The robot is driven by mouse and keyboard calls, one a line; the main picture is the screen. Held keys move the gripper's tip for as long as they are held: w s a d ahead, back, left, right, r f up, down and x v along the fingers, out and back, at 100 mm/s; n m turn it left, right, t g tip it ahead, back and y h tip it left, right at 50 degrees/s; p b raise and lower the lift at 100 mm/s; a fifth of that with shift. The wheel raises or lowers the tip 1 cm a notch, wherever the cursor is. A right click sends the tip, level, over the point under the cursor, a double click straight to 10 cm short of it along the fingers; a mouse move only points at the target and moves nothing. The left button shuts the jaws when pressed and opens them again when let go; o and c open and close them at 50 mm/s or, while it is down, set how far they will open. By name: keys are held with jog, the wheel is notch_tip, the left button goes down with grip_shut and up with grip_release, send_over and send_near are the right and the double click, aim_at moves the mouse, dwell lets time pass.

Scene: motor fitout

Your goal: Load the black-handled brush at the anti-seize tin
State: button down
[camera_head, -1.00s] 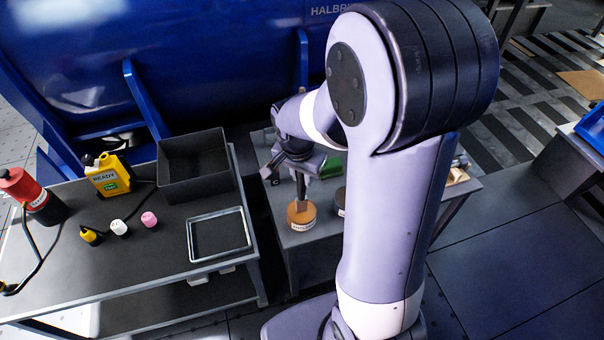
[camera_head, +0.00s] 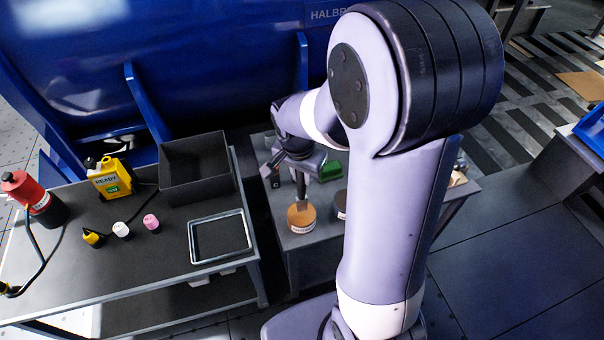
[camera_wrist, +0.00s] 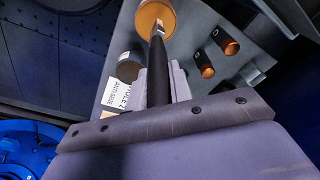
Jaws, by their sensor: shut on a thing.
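My gripper (camera_wrist: 157,88) is shut on the black handle of the brush (camera_wrist: 157,70). In the wrist view the brush points away from the jaws, its tip over the round copper-coloured top of a tin (camera_wrist: 152,10). In the head view that tin (camera_head: 301,219) stands on the small grey table below my gripper (camera_head: 300,168), and the brush (camera_head: 301,190) stands nearly upright over it. I cannot tell how deep the tip sits. A white label reading anti-seize (camera_wrist: 122,93) shows left of the jaws. A darker tin (camera_wrist: 129,68) stands close by.
Two dark cylinders with orange ends (camera_wrist: 227,44) lie right of the brush. The left bench holds a black bin (camera_head: 195,168), a metal frame (camera_head: 220,236), a yellow bottle (camera_head: 110,179) and a red-topped canister (camera_head: 35,195).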

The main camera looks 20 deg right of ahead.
jog(key=shift+r+p, duration=1.75)
jog(key=shift+r, duration=0.9)
jog(key=shift+f, duration=0.1)
